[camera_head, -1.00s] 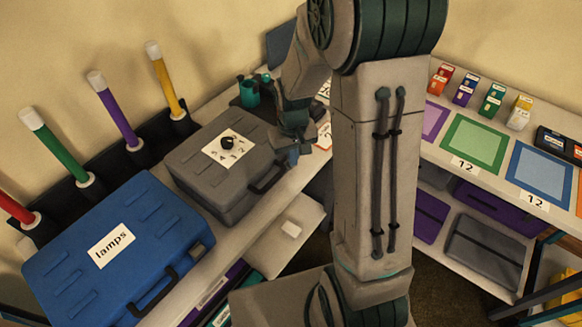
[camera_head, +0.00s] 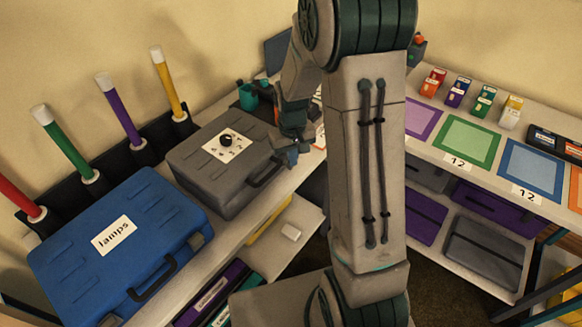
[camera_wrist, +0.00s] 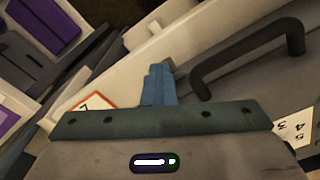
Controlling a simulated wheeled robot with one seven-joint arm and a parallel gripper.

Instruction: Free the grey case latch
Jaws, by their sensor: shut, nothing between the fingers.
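The grey case (camera_head: 205,182) lies shut on the counter, with a dark handle (camera_head: 267,172) on its front side. On its lid is a white card (camera_head: 240,150) with a black knob (camera_head: 226,140). My gripper (camera_head: 292,157) is beside the case's right end, near the handle. In the wrist view my blue fingers (camera_wrist: 158,82) are together and empty, just left of the handle (camera_wrist: 245,58); I cannot tell whether they touch the case. Part of the numbered card (camera_wrist: 296,128) shows there. I cannot make out the latch itself.
A blue case (camera_head: 120,245) labelled "lamps" lies left of the grey case. Coloured tubes (camera_head: 118,108) stand behind them. A teal cup (camera_head: 248,96) stands behind my gripper. Shelves with coloured mats (camera_head: 467,143) and boxes are on the right.

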